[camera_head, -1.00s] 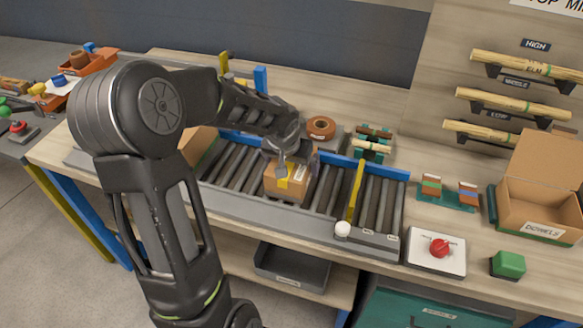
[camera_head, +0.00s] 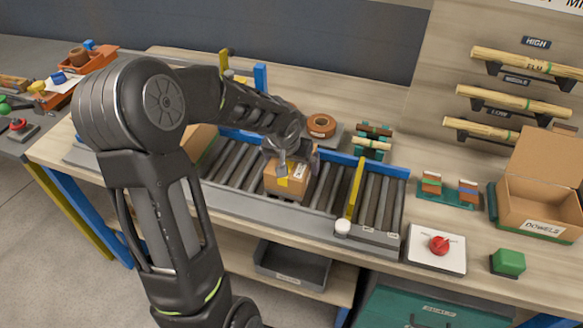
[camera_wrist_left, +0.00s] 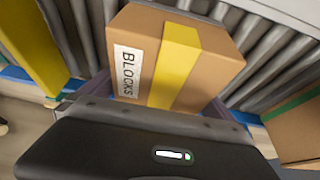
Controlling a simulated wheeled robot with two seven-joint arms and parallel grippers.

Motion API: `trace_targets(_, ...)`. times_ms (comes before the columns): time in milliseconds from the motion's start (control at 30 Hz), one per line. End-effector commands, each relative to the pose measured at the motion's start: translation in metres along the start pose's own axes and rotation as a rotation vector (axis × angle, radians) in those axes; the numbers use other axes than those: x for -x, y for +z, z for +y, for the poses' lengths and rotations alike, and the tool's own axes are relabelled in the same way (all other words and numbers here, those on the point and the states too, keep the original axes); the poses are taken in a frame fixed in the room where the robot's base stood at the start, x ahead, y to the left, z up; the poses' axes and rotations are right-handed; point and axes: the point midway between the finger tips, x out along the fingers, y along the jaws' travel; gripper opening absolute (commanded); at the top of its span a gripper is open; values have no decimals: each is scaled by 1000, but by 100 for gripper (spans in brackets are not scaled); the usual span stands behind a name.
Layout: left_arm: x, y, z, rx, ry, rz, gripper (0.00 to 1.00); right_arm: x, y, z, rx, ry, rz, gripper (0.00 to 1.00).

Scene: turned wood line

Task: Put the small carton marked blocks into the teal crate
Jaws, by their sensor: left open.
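The small carton marked blocks (camera_head: 286,183) sits on the roller conveyor, a brown box with a yellow tape band. In the left wrist view the carton (camera_wrist_left: 205,55) shows its BLOCKS label right in front of the gripper. My left gripper (camera_head: 290,165) is open at the carton, its fingers around or close beside it; the fingertips are partly hidden. A teal crate (camera_head: 425,310) shows at the bottom edge, below the bench, only partly in view. My right gripper is out of view.
A yellow bar (camera_head: 355,190) crosses the conveyor (camera_head: 225,165) right of the carton. Another carton (camera_head: 198,143) stands left, partly behind my arm. A red knob box (camera_head: 437,248), a green block (camera_head: 508,263) and an open dowels carton (camera_head: 540,190) are at the right. A grey tray (camera_head: 290,268) sits below.

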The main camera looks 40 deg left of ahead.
Motion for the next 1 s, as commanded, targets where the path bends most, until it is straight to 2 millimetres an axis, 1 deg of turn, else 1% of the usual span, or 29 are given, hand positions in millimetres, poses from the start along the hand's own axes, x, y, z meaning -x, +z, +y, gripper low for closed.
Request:
trace_targets(400, -4, 1, 0, 0, 0, 0, 100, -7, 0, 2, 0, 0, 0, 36)
trace_targets(767, -4, 1, 0, 0, 0, 0, 100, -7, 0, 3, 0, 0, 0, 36)
trace_targets(833, -4, 1, 0, 0, 0, 0, 97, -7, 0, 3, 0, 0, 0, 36)
trace_targets(1000, -4, 1, 0, 0, 0, 0, 83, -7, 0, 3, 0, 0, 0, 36)
